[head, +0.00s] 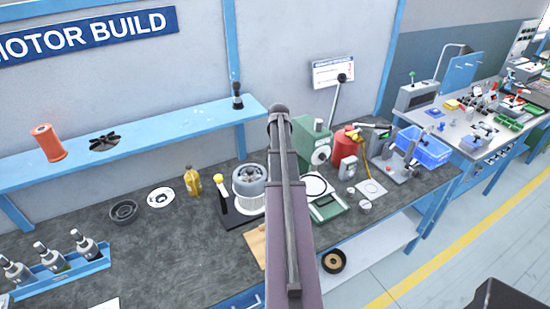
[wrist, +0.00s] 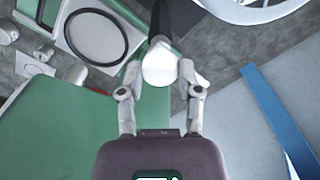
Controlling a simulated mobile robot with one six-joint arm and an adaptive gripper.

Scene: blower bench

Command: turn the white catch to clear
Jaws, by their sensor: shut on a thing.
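In the wrist view, a white rounded piece (wrist: 159,64), which I take to be the white catch, sits between the two fingertips of my gripper (wrist: 160,76). The fingers are closed on it from left and right. A dark narrow part (wrist: 161,22) shows just beyond it. A green body (wrist: 70,135) lies to the left, below the fingers' level. In the head view my own arm covers the gripper and the held piece. I cannot tell how far the catch is turned.
The green machine (head: 308,135) stands beside my arm in the head view. A grey finned wheel (head: 249,180) is left of the arm, and a red can (head: 345,143) is to the right. A blue shelf (head: 140,138) runs behind. The bench's left middle has free room.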

